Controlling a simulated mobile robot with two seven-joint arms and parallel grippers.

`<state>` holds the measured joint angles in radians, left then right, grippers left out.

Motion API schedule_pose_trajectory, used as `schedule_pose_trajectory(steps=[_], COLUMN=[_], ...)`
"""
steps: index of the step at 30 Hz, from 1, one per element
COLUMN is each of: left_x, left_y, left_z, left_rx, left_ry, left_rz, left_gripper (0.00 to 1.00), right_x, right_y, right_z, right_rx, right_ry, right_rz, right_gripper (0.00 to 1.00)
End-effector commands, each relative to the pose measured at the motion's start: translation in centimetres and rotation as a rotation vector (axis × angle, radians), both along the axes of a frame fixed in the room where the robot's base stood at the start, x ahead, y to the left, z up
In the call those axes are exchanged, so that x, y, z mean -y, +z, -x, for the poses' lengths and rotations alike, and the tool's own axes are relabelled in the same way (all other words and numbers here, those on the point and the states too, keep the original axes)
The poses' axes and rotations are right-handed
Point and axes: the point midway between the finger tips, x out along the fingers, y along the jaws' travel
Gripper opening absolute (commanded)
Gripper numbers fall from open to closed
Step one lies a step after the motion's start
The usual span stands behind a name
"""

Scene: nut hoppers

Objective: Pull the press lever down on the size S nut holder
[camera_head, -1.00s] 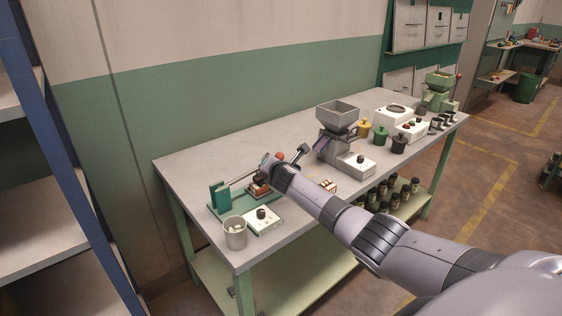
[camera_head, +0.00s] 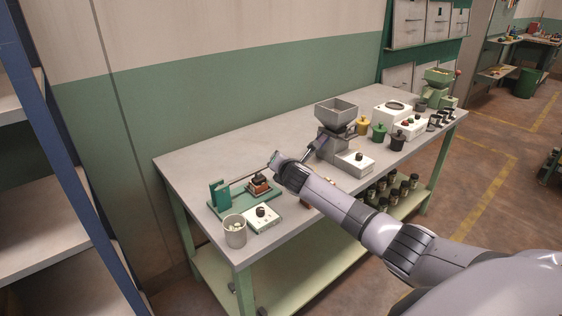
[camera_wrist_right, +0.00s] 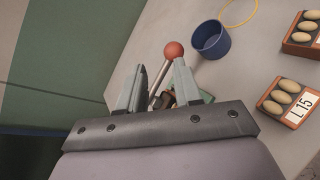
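The nut holder press has a green base and upright post (camera_head: 219,195) and a reddish-brown block (camera_head: 259,186) on the near left of the bench; its size mark is not readable. Its lever (camera_head: 246,178) slants up to the right and runs behind my right wrist. In the right wrist view the lever's red ball knob (camera_wrist_right: 173,50) shows just beyond the fingertips. My right gripper (camera_wrist_right: 160,70) is open, with the lever rod between its fingers and gaps visible beside it. The knob is hidden in the head view. My left gripper is not in view.
A blue cup (camera_wrist_right: 210,39) and labelled boxes of nuts (camera_wrist_right: 291,100) lie beyond and right of the fingers. A grey hopper (camera_head: 337,112) stands farther along the bench. A grey cup (camera_head: 235,232) and white control box (camera_head: 262,219) sit at the front left corner.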

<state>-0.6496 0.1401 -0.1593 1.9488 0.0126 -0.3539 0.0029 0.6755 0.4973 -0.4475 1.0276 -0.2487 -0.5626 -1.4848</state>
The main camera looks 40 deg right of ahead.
Motion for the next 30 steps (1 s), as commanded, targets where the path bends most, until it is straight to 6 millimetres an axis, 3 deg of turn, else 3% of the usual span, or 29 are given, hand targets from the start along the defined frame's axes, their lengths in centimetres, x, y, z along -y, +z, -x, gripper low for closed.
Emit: schedule_pose_trajectory(steps=[14, 30], left_x=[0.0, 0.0], left_y=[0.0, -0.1], left_z=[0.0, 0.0], left_rx=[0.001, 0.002], left_ry=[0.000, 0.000], left_rz=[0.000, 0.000], left_gripper=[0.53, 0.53], right_x=[-0.2, -2.0], right_y=[0.3, 2.0], right_z=[0.7, 5.1], right_rx=[0.002, 0.001], right_ry=[0.001, 0.001], right_rz=[0.000, 0.000], right_gripper=[0.34, 0.34])
